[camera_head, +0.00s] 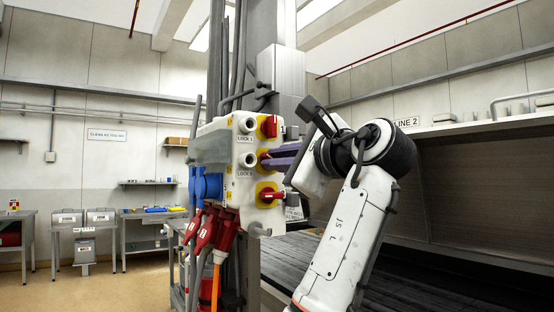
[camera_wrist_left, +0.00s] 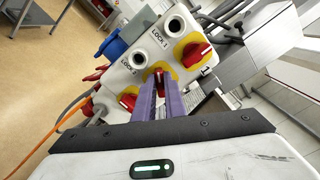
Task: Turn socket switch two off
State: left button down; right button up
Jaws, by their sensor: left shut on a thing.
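A light grey socket box (camera_head: 245,193) has a column of red rotary switches on yellow plates, beside lock cylinders. The top switch (camera_head: 269,126) and the bottom switch (camera_head: 268,195) are clear of my gripper. They also show in the wrist view, top (camera_wrist_left: 194,53) and bottom (camera_wrist_left: 128,99). The middle switch (camera_wrist_left: 158,76) is between the purple fingers of my left gripper (camera_head: 270,160), which are shut on its red handle. In the head view the fingers mostly hide this handle, and its exact angle is hard to tell. My right gripper is not in view.
Blue sockets (camera_head: 207,186) and red plugs (camera_head: 205,233) with hanging cables are on the box's left side. A grey post (camera_head: 276,85) rises behind it. A dark slatted bench (camera_head: 305,262) lies below and right. Open floor (camera_head: 120,292) is at the left.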

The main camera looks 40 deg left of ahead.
pick_arm(q)
jog(key=n, duration=0.6)
jog(key=shift+f, duration=0.1)
jog(key=shift+n, duration=0.4)
jog(key=c, duration=1.8)
grip_release()
jog(key=shift+s, duration=0.1)
jog(key=shift+d, duration=0.1)
jog(key=b+v, duration=0.2)
jog(key=v, duration=0.8)
jog(key=shift+d, duration=0.1)
jog(key=shift+f, duration=0.1)
